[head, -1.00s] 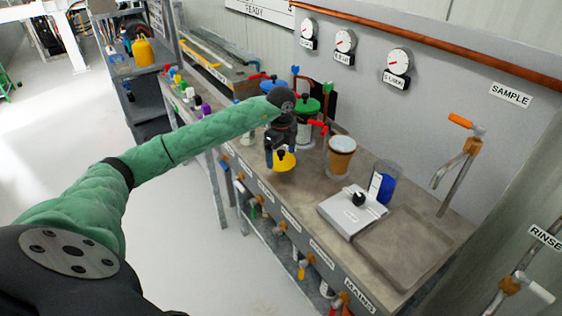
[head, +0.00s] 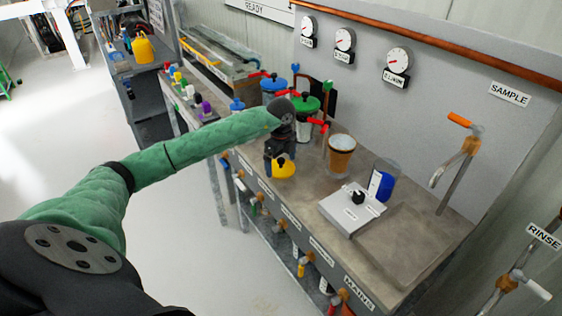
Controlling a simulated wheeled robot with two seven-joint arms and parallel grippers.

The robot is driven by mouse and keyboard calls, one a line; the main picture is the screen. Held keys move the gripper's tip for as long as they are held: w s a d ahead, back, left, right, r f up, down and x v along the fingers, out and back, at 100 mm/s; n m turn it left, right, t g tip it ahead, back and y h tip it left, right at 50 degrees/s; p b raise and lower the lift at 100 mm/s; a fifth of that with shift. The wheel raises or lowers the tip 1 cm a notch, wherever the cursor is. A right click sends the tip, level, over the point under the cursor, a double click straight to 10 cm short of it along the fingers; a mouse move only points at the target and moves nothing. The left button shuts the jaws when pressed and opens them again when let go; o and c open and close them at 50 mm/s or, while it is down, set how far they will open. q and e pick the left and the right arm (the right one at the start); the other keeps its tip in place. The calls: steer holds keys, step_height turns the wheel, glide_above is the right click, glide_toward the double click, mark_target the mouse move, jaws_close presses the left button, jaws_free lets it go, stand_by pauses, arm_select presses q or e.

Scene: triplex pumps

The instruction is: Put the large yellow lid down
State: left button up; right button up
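The large yellow lid (head: 284,171) is right below my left gripper (head: 279,157), at the front edge of the bench (head: 400,246). It looks level and low, at or just above the bench top; I cannot tell if it touches. My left gripper points down and appears shut on the lid's dark knob, though the fingertips are small and partly hidden. My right gripper is not in view.
A pot with a green lid (head: 307,104) and red handles stands just behind. A brown cup (head: 341,156), a scale (head: 351,211) and a blue container (head: 382,184) stand to the right. A yellow vessel (head: 144,49) stands at the far left.

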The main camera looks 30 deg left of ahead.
mark_target(281, 159)
arm_select(q)
steer(key=shift+r, duration=0.15)
steer(key=shift+r, duration=0.1)
step_height(281, 159, up, 12)
steer(key=b, duration=0.2)
steer(key=shift+b, duration=0.3)
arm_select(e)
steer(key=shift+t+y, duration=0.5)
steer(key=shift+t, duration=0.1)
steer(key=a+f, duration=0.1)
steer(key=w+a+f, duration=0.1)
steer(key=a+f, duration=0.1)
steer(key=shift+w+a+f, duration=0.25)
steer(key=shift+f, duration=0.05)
